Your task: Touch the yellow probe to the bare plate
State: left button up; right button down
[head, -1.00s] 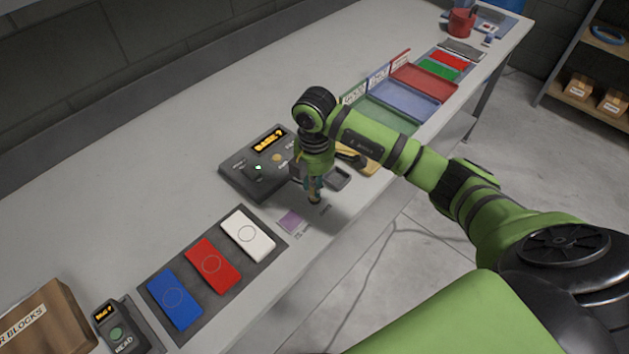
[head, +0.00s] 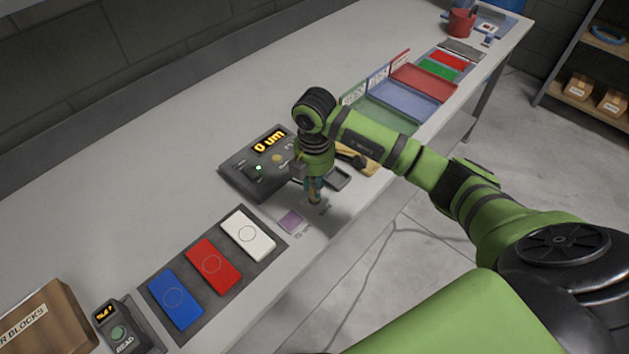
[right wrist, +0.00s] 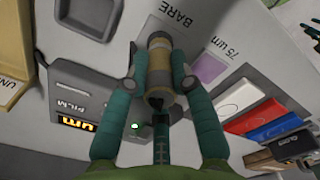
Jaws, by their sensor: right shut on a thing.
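The yellow probe (right wrist: 161,68), a brass-coloured cylinder with dark bands, is held upright between the teal fingers of my right gripper (right wrist: 157,80). In the head view my right gripper (head: 313,190) is low over the table's front part, beside the gauge box. The bare plate (right wrist: 152,25) is pale grey and lies at the probe's far end by the BARE label; the probe partly covers it. Whether the tip touches cannot be seen directly. The gauge (head: 245,178) shows "0 um" on its display (head: 268,142). My left gripper is not in view.
The purple 75 um plate (head: 291,221) lies beside the bare plate. White (head: 249,235), red (head: 213,265) and blue (head: 175,299) blocks lie on a dark mat. A reader (head: 121,328) stands near left. Coloured trays (head: 425,82) stand farther back.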

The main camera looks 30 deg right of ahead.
jog(key=shift+r+p, duration=2.75)
jog(key=shift+r, duration=0.75)
jog(key=shift+w, duration=0.1)
